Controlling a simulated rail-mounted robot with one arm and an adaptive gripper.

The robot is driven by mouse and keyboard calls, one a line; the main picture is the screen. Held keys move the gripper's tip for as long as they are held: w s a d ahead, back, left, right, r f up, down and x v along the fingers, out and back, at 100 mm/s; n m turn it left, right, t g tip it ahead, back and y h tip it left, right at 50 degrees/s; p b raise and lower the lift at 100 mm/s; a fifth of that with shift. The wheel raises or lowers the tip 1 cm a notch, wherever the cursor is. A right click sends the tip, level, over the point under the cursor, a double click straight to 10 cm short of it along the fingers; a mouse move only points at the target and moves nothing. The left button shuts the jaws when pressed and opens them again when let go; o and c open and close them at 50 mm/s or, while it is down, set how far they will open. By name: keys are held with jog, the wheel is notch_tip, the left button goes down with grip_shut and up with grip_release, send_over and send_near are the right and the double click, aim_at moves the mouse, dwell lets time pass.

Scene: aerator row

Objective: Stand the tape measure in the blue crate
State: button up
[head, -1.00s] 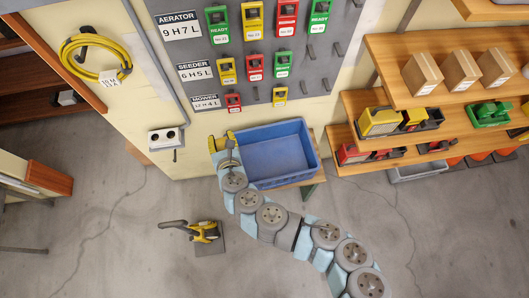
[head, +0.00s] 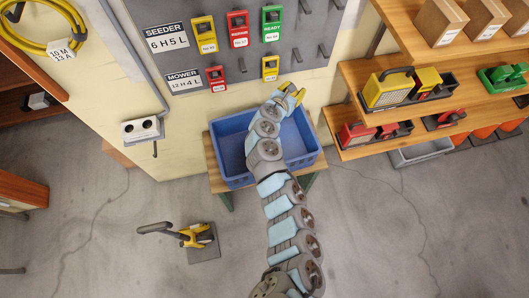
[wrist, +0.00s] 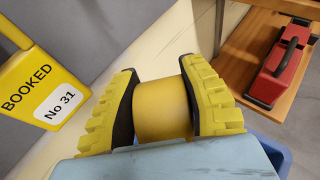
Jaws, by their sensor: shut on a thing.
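The blue crate (head: 232,160) stands open on a small wooden stand against the wall in the head view. A strip of its blue also shows at lower right in the wrist view (wrist: 277,157). My gripper (head: 297,90) is over the crate's back right part in the head view. In the wrist view its yellow ribbed fingers with dark pads (wrist: 162,105) are shut on a rounded orange-yellow thing, the tape measure (wrist: 162,112). Its lower part is hidden behind my wrist. My arm covers the crate's middle right part. The visible left part of the crate looks empty.
A grey wall board (head: 225,40) with coloured tags and pegs rises behind the crate. A yellow "BOOKED No 31" tag (wrist: 42,85) is close at left in the wrist view. Wooden shelves (head: 350,110) with tools stand right. A yellow-and-black tool (head: 190,238) stands on the floor.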

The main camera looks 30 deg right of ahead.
jog(key=f+m+g+b, duration=0.1)
jog(key=f+b, duration=0.3)
jog(key=f, duration=0.2)
jog(key=d+f+m+g+h+b, duration=0.1)
jog(key=f+b, duration=0.3)
jog(key=f, duration=0.2)
jog(key=d+f+m+g+b, duration=0.1)
jog(key=f+g+b, duration=0.1)
jog(key=f+b, duration=0.2)
jog(key=shift+w+f+m+b, duration=0.15)
jog(key=shift+f+m, duration=0.05)
jog(key=shift+f, duration=0.4)
jog(key=shift+w+f+m+b, duration=0.15)
jog(key=shift+f+m, duration=0.05)
jog(key=shift+f, duration=0.4)
jog(key=b, duration=1)
send_over(286, 130)
jog(key=shift+f, duration=5.1)
